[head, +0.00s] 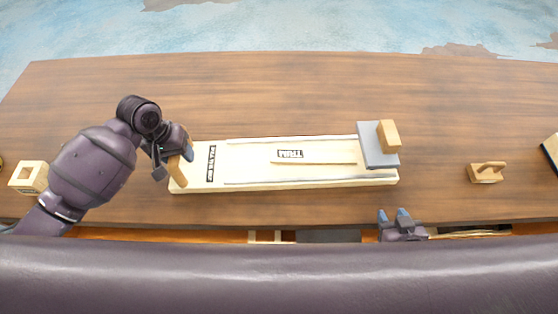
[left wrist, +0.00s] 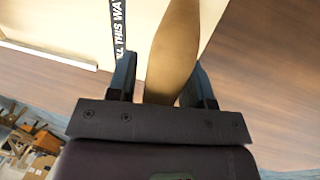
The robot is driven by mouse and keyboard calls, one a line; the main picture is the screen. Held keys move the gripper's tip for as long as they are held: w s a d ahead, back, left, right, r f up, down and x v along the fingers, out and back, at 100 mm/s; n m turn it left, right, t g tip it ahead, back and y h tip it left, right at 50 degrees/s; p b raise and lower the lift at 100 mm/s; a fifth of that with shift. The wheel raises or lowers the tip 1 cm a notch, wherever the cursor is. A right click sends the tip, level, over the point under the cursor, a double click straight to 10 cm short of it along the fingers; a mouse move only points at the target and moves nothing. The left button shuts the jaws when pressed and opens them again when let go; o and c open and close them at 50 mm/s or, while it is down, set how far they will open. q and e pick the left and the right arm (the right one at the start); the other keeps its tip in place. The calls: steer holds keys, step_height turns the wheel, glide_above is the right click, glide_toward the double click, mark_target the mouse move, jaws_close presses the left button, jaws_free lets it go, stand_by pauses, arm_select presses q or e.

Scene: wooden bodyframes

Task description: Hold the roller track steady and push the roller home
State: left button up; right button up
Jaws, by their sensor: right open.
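The roller track (head: 250,178), a long pale wooden board with thin rails and printed labels, lies across the middle of the table. A grey plate (head: 368,150) with a wooden block (head: 388,136) on it sits at its right end; this may be the roller. An upright wooden handle (head: 177,171) stands at the track's left end. My left gripper (head: 178,158) is at this handle. In the left wrist view the handle (left wrist: 172,50) is between the fingers, with a gap showing on its left side; firm grip is unclear. My right gripper (head: 395,215) is open and empty at the table's front edge, apart from the track.
A wooden box with an opening (head: 28,178) stands at the far left. A small wooden block with a handle (head: 486,173) lies to the right of the track. A dark-faced object (head: 550,150) is cut off at the right edge. The table (head: 280,85) behind the track is clear.

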arm_select(q)
jaws_close()
steer(key=shift+r, duration=0.15)
steer(key=shift+d, duration=0.65)
stand_by(1.1)
steer(key=shift+f, duration=0.2)
stand_by(1.0)
